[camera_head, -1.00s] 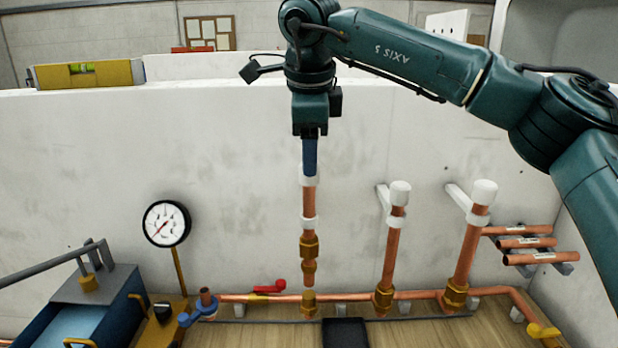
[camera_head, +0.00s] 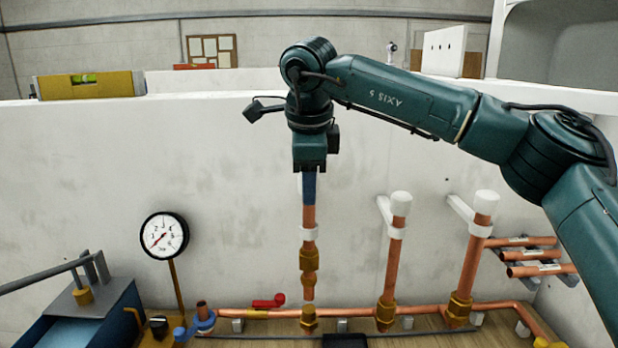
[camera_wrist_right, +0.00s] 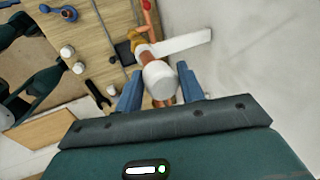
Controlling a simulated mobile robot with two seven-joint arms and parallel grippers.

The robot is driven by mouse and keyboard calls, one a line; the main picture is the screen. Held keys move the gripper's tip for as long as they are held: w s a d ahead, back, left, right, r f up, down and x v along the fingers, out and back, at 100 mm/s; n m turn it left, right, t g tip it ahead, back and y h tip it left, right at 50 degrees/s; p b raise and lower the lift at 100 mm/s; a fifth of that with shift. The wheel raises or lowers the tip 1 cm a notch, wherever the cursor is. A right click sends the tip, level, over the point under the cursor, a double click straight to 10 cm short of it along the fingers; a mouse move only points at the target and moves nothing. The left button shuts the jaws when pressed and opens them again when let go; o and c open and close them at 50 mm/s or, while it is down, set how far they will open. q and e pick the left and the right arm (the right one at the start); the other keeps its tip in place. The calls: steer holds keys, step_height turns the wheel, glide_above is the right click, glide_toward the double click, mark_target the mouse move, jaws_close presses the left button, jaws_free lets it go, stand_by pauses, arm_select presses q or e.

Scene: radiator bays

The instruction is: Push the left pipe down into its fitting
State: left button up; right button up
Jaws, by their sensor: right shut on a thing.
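The left pipe (camera_head: 308,217) is copper and stands upright against the white wall, with brass fittings (camera_head: 309,259) partway down and another brass fitting (camera_head: 309,319) at the horizontal pipe. My right gripper (camera_head: 309,195) points straight down and is shut on the pipe's top end, its blue fingers on either side. In the right wrist view, the white cap (camera_wrist_right: 160,83) of the pipe lies between the fingers (camera_wrist_right: 159,92). The fingers hide part of the cap in the head view. My left gripper is not in view.
Two more capped copper pipes, the middle one (camera_head: 394,255) and the right one (camera_head: 470,260), stand to the right. A pressure gauge (camera_head: 164,236) is at left. A red-handled valve (camera_head: 268,301) lies near the base. Short pipes (camera_head: 540,255) rest on a right-side rack.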

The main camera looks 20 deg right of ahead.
mark_target(309, 238)
steer(key=shift+r, duration=0.1)
steer(key=shift+c, duration=0.6)
steer(key=shift+d+f+b, duration=0.1)
steer(key=shift+f+b, duration=0.65)
steer(key=shift+f, duration=0.4)
steer(key=shift+f+b, duration=0.65)
steer(key=shift+f, duration=0.35)
steer(key=o, duration=0.4)
steer(key=shift+r, duration=0.1)
steer(key=o, duration=0.3)
steer(key=shift+w, duration=0.15)
